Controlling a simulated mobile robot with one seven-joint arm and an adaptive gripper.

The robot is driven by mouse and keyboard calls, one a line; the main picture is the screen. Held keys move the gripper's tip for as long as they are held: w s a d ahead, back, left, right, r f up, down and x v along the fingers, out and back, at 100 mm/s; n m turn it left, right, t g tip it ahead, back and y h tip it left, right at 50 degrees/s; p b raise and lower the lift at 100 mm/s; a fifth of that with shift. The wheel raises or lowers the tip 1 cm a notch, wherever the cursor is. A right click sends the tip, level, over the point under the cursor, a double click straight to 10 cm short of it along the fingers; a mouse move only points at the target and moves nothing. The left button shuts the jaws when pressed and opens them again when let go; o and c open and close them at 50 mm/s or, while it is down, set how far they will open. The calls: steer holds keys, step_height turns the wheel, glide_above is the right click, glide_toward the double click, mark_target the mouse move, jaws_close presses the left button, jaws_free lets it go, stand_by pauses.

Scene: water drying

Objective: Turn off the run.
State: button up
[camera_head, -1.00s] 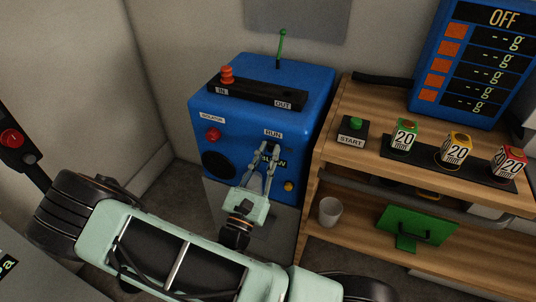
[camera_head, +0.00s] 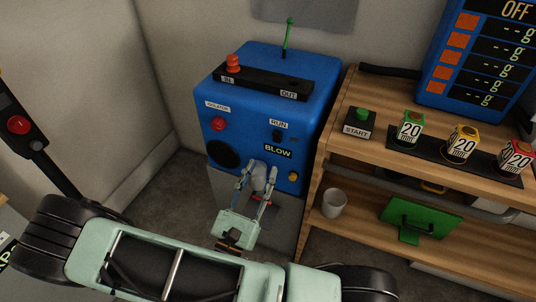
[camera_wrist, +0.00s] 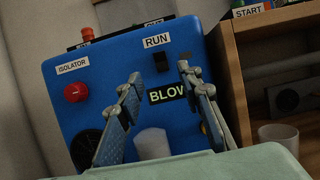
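The blue machine (camera_head: 235,95) stands against the wall. Its black RUN switch (camera_head: 277,135) is under the RUN label, and it also shows in the wrist view (camera_wrist: 161,62); its set position is too small to tell. Below it is a lit BLOW sign (camera_head: 278,151). My gripper (camera_head: 258,172) is low in front of the machine, below the switch and apart from it. Its fingers are spread. A pale rounded part (camera_wrist: 152,143) shows between them; I cannot tell whether they touch it.
A red ISOLATOR knob (camera_head: 218,123) is left of the switch and a yellow knob (camera_head: 293,176) is lower right. The wooden shelf (camera_head: 345,140) with the START button (camera_head: 361,114) stands close on the right. A white cup (camera_head: 334,203) sits on its lower board.

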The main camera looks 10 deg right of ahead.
steer(key=v, duration=0.3)
steer(key=shift+s+a, duration=0.1)
stand_by(0.4)
